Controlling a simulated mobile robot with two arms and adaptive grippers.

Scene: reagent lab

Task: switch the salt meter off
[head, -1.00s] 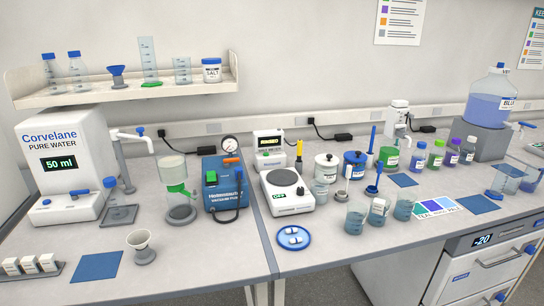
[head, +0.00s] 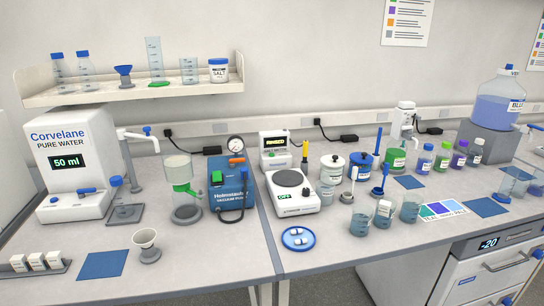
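A white box-shaped meter (head: 274,149) stands at the back of the bench, right of the vacuum pump. I take it to be the salt meter. Its small dark display is lit and seems to read "RINSED". A yellow probe with a dark tip (head: 305,152) stands upright just right of it. Its switch is too small to make out, and its lower front is partly hidden by the stirrer in front. Neither of my grippers is in view.
A white hotplate-like stirrer (head: 291,192) marked "OFF" stands in front of the meter. The blue vacuum pump (head: 227,184) is on its left. White and blue lidded jars (head: 331,167) and beakers (head: 361,220) are on its right.

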